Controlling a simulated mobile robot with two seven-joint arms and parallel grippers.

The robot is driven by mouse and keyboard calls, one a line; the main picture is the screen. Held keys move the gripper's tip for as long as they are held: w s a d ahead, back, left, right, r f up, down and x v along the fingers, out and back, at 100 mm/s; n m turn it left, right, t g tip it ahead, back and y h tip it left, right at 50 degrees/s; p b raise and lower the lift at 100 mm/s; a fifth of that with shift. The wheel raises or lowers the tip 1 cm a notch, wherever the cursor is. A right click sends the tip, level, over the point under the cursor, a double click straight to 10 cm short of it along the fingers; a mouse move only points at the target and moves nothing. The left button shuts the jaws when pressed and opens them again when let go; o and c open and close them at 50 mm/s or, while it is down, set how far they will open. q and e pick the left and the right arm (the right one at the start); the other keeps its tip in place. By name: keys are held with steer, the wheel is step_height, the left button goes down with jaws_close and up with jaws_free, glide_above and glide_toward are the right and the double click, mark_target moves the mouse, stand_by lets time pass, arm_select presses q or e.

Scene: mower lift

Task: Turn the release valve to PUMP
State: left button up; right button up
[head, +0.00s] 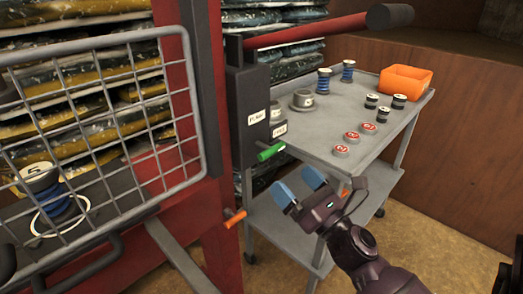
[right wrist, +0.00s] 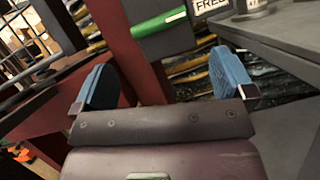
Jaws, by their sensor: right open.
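The release valve's green handle (head: 270,151) sticks out to the right from the lower part of a dark pump block (head: 248,105) on the red post. A PUMP label (head: 256,117) is on the block, and a FREE label (head: 279,130) is beside it, just above the handle's tip. The green handle also shows at the top of the right wrist view (right wrist: 165,20). My right gripper (head: 298,186) is open and empty, with blue fingertips below and right of the handle, apart from it. My left gripper is not in view.
A grey cart (head: 330,125) stands right of the post, holding an orange bin (head: 405,83), spools and red-topped discs. A wire mesh guard (head: 110,130) is on the left. An orange handle (head: 235,217) sits low on the post. A red bar (head: 310,28) crosses above.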

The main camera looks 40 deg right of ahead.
mark_target(267, 150)
steer(key=x, duration=0.9)
steer(key=shift+w+r, duration=0.15)
steer(key=shift+w, duration=0.25)
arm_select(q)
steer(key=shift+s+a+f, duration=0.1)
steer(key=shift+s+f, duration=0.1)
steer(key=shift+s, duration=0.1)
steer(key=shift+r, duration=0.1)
arm_select(e)
steer(key=c, duration=0.6)
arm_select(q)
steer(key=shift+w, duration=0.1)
arm_select(e)
steer(key=shift+o, duration=0.2)
